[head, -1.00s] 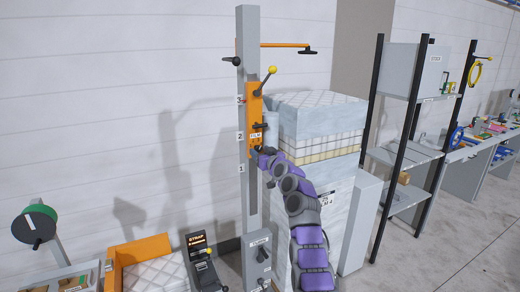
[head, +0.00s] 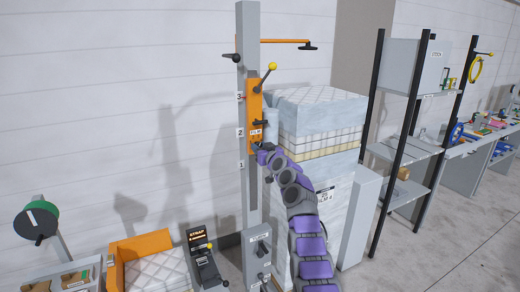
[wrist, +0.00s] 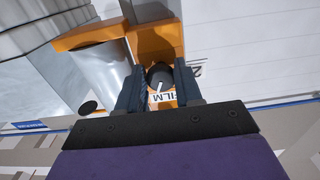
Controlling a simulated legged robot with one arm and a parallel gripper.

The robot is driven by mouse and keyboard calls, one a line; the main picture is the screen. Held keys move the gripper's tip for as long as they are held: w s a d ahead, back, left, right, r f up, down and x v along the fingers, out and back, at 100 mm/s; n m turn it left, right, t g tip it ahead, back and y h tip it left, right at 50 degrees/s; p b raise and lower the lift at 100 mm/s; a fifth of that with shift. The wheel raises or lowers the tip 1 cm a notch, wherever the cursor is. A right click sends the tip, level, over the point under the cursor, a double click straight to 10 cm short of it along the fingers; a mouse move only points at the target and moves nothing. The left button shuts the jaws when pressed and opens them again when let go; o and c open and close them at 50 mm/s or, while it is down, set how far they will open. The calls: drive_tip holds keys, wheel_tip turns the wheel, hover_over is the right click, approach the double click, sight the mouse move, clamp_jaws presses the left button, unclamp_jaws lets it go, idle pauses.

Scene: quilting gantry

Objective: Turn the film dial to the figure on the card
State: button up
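The film dial (wrist: 159,76) is a small dark round knob with a white pointer line, above a FILM label (wrist: 177,97) on an orange carriage (wrist: 156,42). My gripper (wrist: 157,70) is open, with one finger on each side of the dial in the wrist view. I cannot tell whether either finger touches it. A white card (head: 326,194) on the wrapped stack shows print that seems to end in 4.
The grey column (head: 250,50) carries the figures 1, 2 and 3. The film-wrapped quilt stack (head: 315,110) stands close on the right. A strap unit (head: 203,260) and an orange-edged bin (head: 140,246) are low on the left. Open floor lies at the right.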

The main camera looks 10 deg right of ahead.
drive_tip(key=c, duration=0.5)
drive_tip(key=shift+m, duration=0.4)
drive_tip(key=m+b, duration=0.3)
drive_tip(key=m, duration=0.5)
drive_tip(key=shift+r, duration=0.15)
drive_tip(key=shift+m, duration=0.6)
